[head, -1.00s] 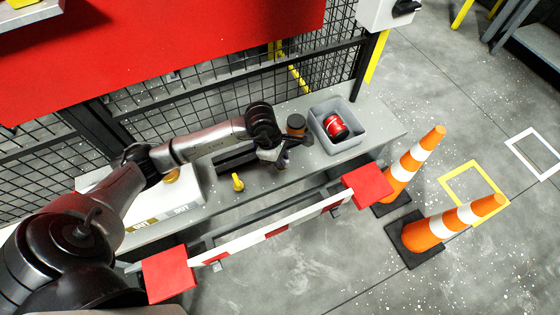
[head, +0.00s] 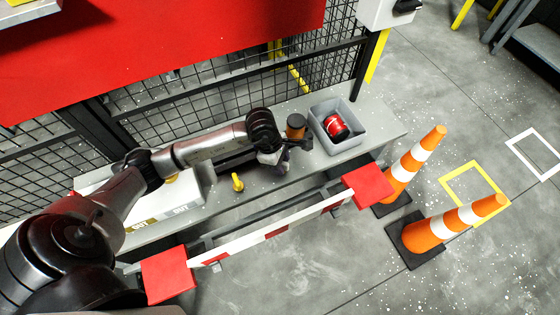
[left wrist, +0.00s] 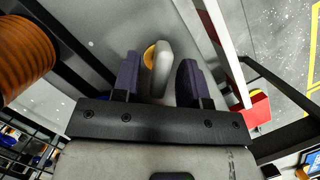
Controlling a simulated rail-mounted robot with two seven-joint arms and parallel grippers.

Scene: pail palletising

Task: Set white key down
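In the left wrist view, a pale, rounded piece that looks like the white key (left wrist: 162,68) lies between the two dark fingers of my left gripper (left wrist: 160,78). A yellow-orange round part (left wrist: 149,55) shows just beside and behind it. Gaps show between the piece and both fingers, so the gripper looks open around it. Whether the piece touches the bench is unclear. The key cannot be made out there. My right gripper is not in view.
A grey bin (head: 322,108) with a red can (head: 335,126) stands right of the jar. A yellow knob (head: 237,182) stands near the bench's front edge. A red-white barrier (head: 277,231) runs along the front. Orange cones (head: 413,168) stand to the right, and mesh fencing is behind.

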